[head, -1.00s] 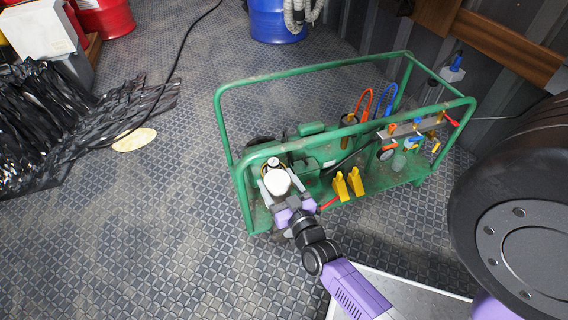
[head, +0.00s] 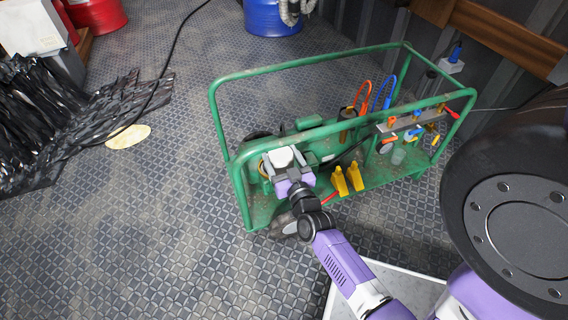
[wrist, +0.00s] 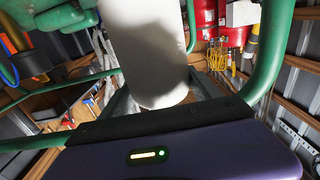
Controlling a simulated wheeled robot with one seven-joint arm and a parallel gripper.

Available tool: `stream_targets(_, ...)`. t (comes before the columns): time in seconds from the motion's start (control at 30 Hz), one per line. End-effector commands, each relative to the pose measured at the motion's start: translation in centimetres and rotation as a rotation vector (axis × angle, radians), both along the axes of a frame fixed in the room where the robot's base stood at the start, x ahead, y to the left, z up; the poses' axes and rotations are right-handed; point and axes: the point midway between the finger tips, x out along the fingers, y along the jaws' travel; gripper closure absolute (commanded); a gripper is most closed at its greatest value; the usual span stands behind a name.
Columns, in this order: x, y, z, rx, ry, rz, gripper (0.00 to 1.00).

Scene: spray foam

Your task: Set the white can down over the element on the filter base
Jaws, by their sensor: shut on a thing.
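The white can (head: 283,156) is between the fingers of my gripper (head: 284,164), at the near left end of the green machine frame. In the wrist view the same white can (wrist: 155,50) fills the top middle, between the grey fingers, and its rounded end faces the camera. My gripper is shut on the can. The filter base and its element are not clearly seen; the can, gripper and frame bars cover that area. I cannot tell whether the can touches anything below it.
Green tube rails (head: 300,73) surround the machine, and one bar passes close to my gripper. Two yellow parts (head: 346,180) stand just right of the gripper. Hoses and valves (head: 410,125) are farther right. A large black tyre (head: 500,165) stands at the right.

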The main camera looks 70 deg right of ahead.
Motion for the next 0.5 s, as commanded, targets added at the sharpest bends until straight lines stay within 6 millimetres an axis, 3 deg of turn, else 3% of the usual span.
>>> stream_targets(0.5,3.1,-3.7,0.1,-0.004,-0.003,-0.001,0.86)
